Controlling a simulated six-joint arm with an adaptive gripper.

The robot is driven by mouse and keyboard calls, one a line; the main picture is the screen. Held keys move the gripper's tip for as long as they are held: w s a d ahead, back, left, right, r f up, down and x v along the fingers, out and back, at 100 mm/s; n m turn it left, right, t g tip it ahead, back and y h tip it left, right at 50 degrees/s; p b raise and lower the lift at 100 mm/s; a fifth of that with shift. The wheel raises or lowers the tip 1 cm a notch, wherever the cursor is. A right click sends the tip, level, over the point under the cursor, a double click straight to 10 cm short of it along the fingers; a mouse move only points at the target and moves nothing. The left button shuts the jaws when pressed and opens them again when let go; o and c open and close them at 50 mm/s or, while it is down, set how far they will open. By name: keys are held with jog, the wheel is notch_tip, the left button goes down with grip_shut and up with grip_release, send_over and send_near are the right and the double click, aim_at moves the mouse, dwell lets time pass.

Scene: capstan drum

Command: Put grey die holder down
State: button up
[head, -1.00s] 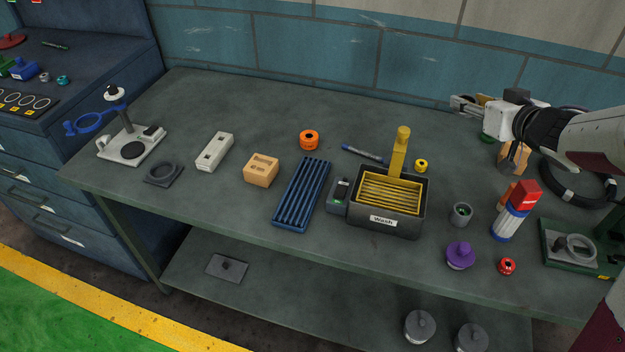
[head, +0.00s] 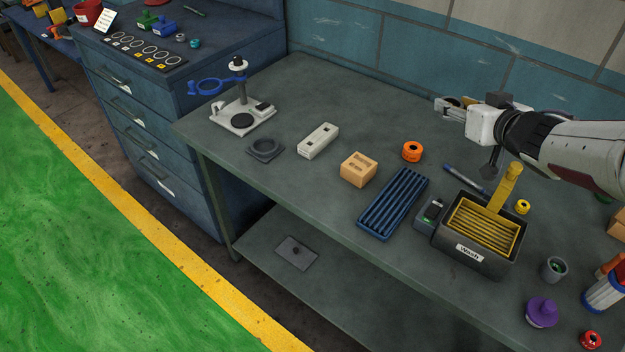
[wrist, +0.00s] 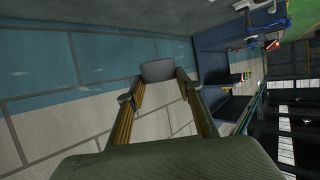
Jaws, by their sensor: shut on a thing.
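My gripper (head: 448,106) is raised above the back of the bench, behind the wash tray, in the head view. In the wrist view my gripper (wrist: 156,88) has its two fingers closed on a plain grey, rounded piece, the grey die holder (wrist: 158,71), held at the fingertips. The holder is clear of any surface there, with the wall tiles behind it. In the head view it is too small and too covered by the fingers to make out well.
The bench holds a white stand (head: 242,115), dark ring base (head: 265,149), white block (head: 318,141), wooden block (head: 358,169), orange ring (head: 412,151), blue rack (head: 393,202) and wash tray (head: 462,252). The bench (head: 330,88) is bare at the back left.

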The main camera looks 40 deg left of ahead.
jog(key=s+a+n+g+y, duration=0.1)
jog(key=s+a, duration=0.3)
jog(key=a, duration=0.3)
jog(key=s+a+n+g+y, duration=0.1)
jog(key=s+a, duration=0.2)
jog(key=a, duration=0.5)
jog(key=n+g, duration=0.2)
send_over(309, 185)
notch_tip(309, 185, down, 13)
jog(key=shift+y, duration=0.4)
jog(key=shift+f, duration=0.15)
jog(key=shift+f, duration=3.05)
jog(key=shift+f, duration=1.9)
jog(key=shift+f, duration=0.15)
